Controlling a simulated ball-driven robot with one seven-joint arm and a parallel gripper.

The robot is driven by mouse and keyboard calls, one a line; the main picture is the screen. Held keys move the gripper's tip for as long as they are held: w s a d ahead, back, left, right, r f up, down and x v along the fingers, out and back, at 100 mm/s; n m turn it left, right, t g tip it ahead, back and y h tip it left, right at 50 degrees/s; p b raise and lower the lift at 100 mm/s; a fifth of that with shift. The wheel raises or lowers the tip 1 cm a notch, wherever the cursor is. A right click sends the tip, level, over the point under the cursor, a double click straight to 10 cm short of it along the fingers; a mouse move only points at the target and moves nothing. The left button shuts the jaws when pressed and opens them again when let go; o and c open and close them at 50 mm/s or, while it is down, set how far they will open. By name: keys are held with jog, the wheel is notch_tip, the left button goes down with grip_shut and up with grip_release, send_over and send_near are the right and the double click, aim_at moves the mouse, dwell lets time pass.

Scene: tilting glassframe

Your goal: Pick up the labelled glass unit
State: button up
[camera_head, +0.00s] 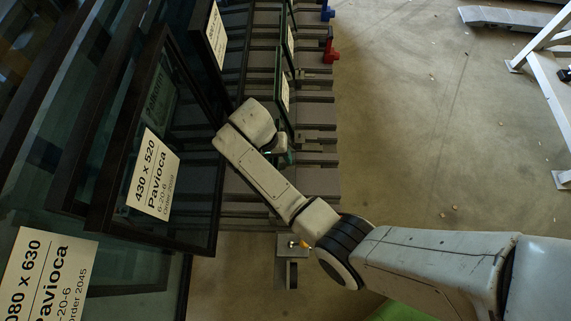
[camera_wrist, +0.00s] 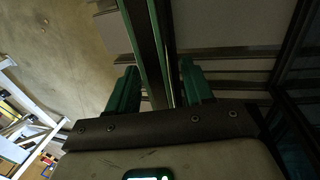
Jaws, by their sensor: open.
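Several framed glass units with white labels stand on edge in the head view. A large one (camera_head: 199,215) has a label (camera_head: 155,175) reading 430 x 520 Pavioca. A smaller green-edged glass unit (camera_head: 284,118) with a label (camera_head: 285,91) stands right of it. My gripper (camera_head: 284,157) is at the near end of this smaller unit, partly hidden by my wrist. In the wrist view, my gripper (camera_wrist: 156,90) is open, with green fingers on either side of a narrow upright glass edge (camera_wrist: 146,45). I cannot tell whether the fingers touch it.
A slatted dark rack (camera_head: 318,180) carries the units. Another label (camera_head: 216,35) and another small unit (camera_head: 290,38) are farther back. A red clamp (camera_head: 330,48) and a blue one (camera_head: 327,12) sit at the rack's right edge. The concrete floor to the right is mostly free; a white frame (camera_head: 548,90) stands far right.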

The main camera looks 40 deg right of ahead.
jog(key=shift+s+f, duration=0.1)
jog(key=shift+f, duration=0.4)
jog(key=shift+c, duration=0.3)
grip_shut()
jog(key=shift+r, duration=0.1)
dwell(0.6)
